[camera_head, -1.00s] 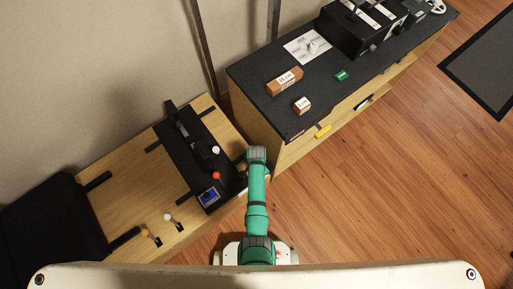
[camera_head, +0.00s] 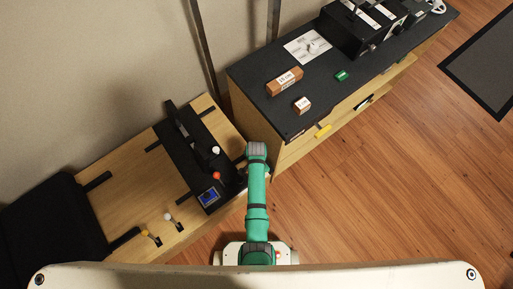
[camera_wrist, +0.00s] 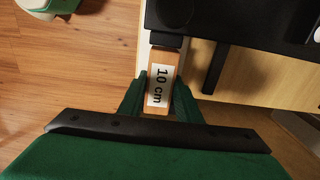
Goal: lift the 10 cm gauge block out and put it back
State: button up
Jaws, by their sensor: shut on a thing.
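The 10 cm gauge block (camera_wrist: 160,88), wooden with a white "10 cm" label, is between the green fingers of my gripper (camera_wrist: 161,82) in the wrist view. My gripper is shut on it. The block's far end is at a small dark piece on the edge of the black panel; I cannot tell whether it is seated there or just in front of it. In the head view my green arm (camera_head: 257,190) reaches to the right edge of the black lever panel (camera_head: 200,165), and its wrist hides the fingers and the block.
A longer brown block (camera_head: 285,81) and a small labelled block (camera_head: 302,105) lie on the dark cabinet top (camera_head: 262,95). The lever panel beside my gripper carries a red knob (camera_head: 217,175), a white knob (camera_head: 216,150) and a blue screen (camera_head: 209,197). The wood floor (camera_head: 380,190) is open at right.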

jog(key=shift+r, duration=1.15)
